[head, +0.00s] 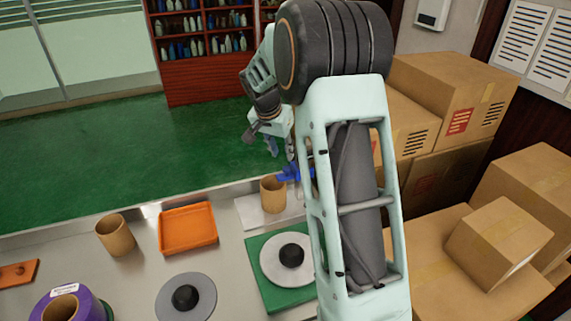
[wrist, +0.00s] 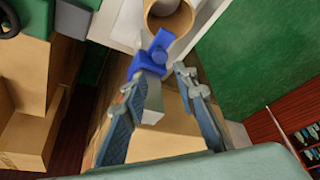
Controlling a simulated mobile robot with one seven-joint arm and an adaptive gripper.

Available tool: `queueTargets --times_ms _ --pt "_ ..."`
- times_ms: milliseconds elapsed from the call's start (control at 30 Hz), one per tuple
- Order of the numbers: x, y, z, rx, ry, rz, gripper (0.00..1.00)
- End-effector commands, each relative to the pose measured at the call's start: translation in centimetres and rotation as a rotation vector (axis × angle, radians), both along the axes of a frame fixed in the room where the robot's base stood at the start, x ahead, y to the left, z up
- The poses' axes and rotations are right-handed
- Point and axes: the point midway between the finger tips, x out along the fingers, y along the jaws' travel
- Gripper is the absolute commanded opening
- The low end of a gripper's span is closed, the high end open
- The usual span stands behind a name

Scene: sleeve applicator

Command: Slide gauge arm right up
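A blue piece (wrist: 152,55), which appears to be the gauge arm, sits beside the open end of a tan tube (wrist: 168,18) in the wrist view. A grey block (wrist: 152,100) adjoins the blue piece on its near side. My gripper (wrist: 160,78) is open, its two fingers on either side of the grey block. The left finger is close to the block; I cannot tell whether it touches. A gap shows on the right. In the head view the blue piece (head: 290,173) is right of the tube (head: 272,194), partly hidden by my arm. My gripper (head: 273,146) is just beyond it.
The counter holds an orange tray (head: 187,228), another tan tube (head: 115,235), a grey disc (head: 185,299), a green base with a white disc (head: 268,262) and a purple ring (head: 68,305). Cardboard boxes (head: 450,90) are stacked at right. The green floor beyond is open.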

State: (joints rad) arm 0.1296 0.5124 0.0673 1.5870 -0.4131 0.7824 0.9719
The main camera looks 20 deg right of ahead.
Motion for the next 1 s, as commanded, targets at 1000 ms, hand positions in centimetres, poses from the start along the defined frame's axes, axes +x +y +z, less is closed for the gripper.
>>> queueTargets --times_ms 1000 --pt "2.3 -2.2 -7.7 0.0 0.0 0.001 0.11"
